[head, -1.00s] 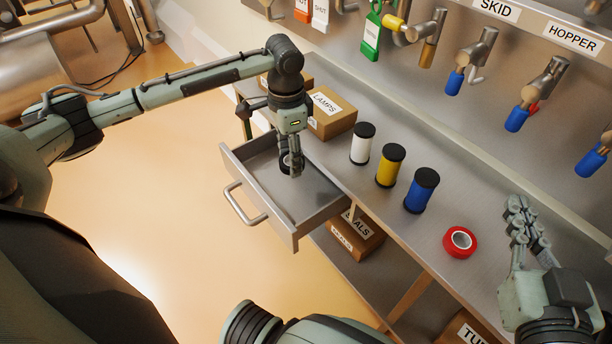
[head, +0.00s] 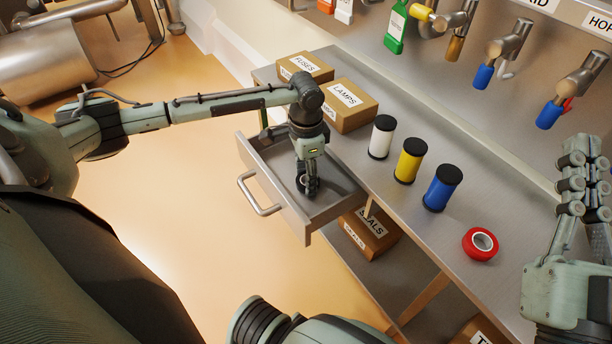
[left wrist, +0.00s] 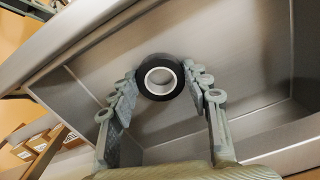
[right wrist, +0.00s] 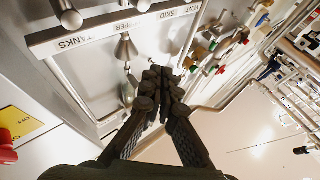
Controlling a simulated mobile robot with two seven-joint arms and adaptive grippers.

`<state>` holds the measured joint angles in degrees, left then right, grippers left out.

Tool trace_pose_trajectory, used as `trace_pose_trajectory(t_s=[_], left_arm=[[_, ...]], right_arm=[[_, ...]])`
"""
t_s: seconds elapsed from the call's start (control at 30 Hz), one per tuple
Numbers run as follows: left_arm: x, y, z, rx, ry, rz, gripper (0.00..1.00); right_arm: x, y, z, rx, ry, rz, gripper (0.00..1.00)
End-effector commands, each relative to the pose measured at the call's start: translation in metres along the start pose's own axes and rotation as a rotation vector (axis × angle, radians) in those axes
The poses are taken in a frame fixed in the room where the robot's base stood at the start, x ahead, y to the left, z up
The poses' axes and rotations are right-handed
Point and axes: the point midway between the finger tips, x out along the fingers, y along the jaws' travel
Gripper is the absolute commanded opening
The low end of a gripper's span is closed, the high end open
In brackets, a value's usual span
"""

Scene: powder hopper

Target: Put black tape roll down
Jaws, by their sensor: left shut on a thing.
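The black tape roll (left wrist: 161,77), with a white core, is between the fingertips of my left gripper (left wrist: 160,84) in the left wrist view. In the head view my left gripper (head: 308,190) reaches down into the open drawer (head: 335,205), and the dark roll is mostly hidden by the fingers. The gripper is shut on the roll. I cannot tell whether the roll touches the drawer floor. My right gripper (head: 583,180) is raised at the right of the head view; its fingertips are together and empty in the right wrist view (right wrist: 160,85).
A red tape roll (head: 480,244) and white (head: 382,137), yellow (head: 410,161) and blue (head: 441,189) spools stand on the bench. FUSES (head: 304,67) and LAMPS (head: 344,105) boxes sit behind. A SEALS box (head: 368,236) is on the shelf below. Valves line the wall panel.

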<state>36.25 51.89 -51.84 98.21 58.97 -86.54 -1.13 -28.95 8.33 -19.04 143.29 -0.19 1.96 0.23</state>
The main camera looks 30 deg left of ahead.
Motion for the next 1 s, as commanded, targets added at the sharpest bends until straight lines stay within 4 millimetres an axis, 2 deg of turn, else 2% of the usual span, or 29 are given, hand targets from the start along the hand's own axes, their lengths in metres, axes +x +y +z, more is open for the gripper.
trace_pose_trajectory(t_s=[0.2, 0.23, 0.4, 0.77, 0.83, 0.93, 1.0], left_arm=[[0.002, 0.000, 0.000, 0.000, 0.000, 0.001, 0.23], [0.003, 0.000, 0.000, 0.000, 0.000, 0.001, 0.50], [0.002, 0.000, 0.000, 0.000, 0.000, 0.000, 0.68], [0.000, -0.001, 0.000, 0.000, 0.001, -0.001, 0.68], [-0.011, -0.001, -0.001, 0.001, 0.002, -0.002, 0.68], [-0.030, -0.001, -0.001, 0.000, 0.003, -0.003, 0.68], [-0.040, 0.000, -0.001, 0.001, 0.002, -0.001, 0.68]], right_arm=[[0.000, 0.000, 0.003, 0.000, -0.024, 0.000, 0.00], [0.000, 0.000, 0.004, 0.001, -0.027, 0.000, 0.00], [-0.001, 0.000, 0.004, 0.001, -0.025, 0.001, 0.00], [-0.002, 0.000, 0.004, 0.001, -0.014, 0.000, 0.00], [0.001, 0.000, 0.003, -0.002, -0.029, -0.001, 0.00], [-0.001, -0.001, 0.014, -0.001, -0.109, -0.001, 0.00], [-0.003, 0.006, 0.030, -0.017, -0.182, 0.008, 0.00]])
